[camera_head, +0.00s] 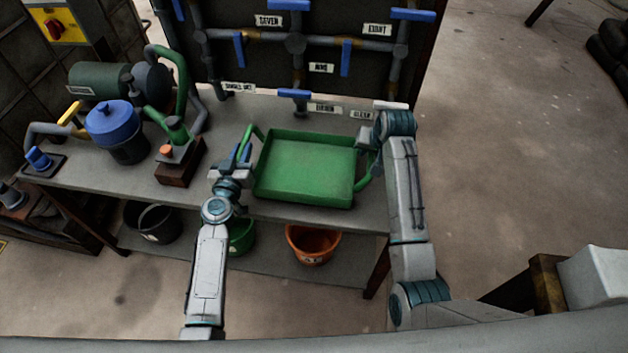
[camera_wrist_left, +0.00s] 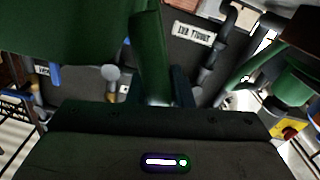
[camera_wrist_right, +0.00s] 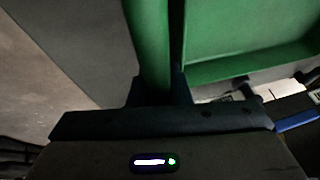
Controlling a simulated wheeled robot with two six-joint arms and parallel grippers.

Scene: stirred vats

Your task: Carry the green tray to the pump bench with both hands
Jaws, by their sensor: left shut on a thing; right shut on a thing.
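The green tray (camera_head: 306,167) is empty and looks level over the right part of the grey pump bench (camera_head: 226,190). I cannot tell whether it rests on the bench top or hangs just above it. My left gripper (camera_head: 238,160) is shut on the tray's left handle, a green bar that shows in the left wrist view (camera_wrist_left: 150,60). My right gripper (camera_head: 370,158) is shut on the right handle, which shows in the right wrist view (camera_wrist_right: 150,45). The fingertips are partly hidden by the wrists and handles.
A blue-lidded pot (camera_head: 110,125), a green pump motor (camera_head: 100,82) and a box with an orange button (camera_head: 178,165) stand on the bench's left. A pipe board with blue valve handles (camera_head: 293,45) rises behind. Buckets (camera_head: 312,243) sit on the lower shelf. Open floor lies right.

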